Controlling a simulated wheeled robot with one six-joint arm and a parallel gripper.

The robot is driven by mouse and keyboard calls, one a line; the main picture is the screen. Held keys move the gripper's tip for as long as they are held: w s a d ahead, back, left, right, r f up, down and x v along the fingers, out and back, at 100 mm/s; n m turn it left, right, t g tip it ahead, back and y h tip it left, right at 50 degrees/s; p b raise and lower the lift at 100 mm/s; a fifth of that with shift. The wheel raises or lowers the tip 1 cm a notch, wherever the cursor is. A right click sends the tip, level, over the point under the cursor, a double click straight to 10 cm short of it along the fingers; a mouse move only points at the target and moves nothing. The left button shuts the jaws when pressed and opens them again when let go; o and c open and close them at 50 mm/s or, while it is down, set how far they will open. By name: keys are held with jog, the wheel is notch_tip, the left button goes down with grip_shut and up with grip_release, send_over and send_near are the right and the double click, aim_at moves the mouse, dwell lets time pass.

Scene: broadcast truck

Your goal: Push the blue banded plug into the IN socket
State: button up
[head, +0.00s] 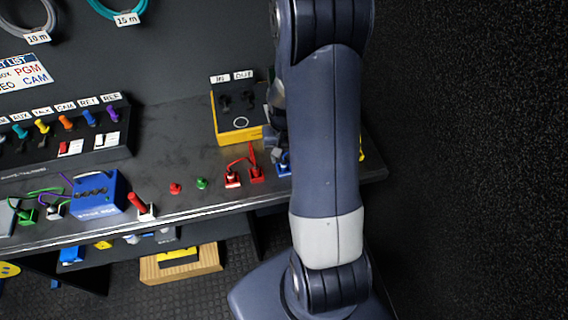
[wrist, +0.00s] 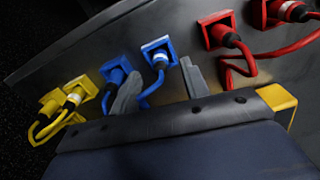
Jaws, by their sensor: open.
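The blue banded plug (wrist: 159,60) sits in a blue square holder in the wrist view, with a pale band and a looped blue cable. A plain-looking blue plug (wrist: 116,78) stands left of it, partly behind a finger. My gripper (wrist: 158,84) is open, one grey finger on each side of the banded plug; contact cannot be told. In the head view my arm mostly hides the gripper, and only a bit of the blue holders (head: 284,164) shows. The yellow box (head: 238,137) has a dark panel labelled IN and OUT; the IN socket (head: 224,102) looks empty.
Red plugs (head: 255,174) with a looped cable stand left of the blue ones. Yellow plugs (wrist: 62,105) stand on the other side. A blue box (head: 97,192) and a labelled switch panel (head: 65,140) occupy the left of the bench.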

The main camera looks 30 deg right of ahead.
aim_at(284, 165)
jog(key=shift+f, duration=1.3)
jog(key=shift+c, duration=0.5)
grip_shut()
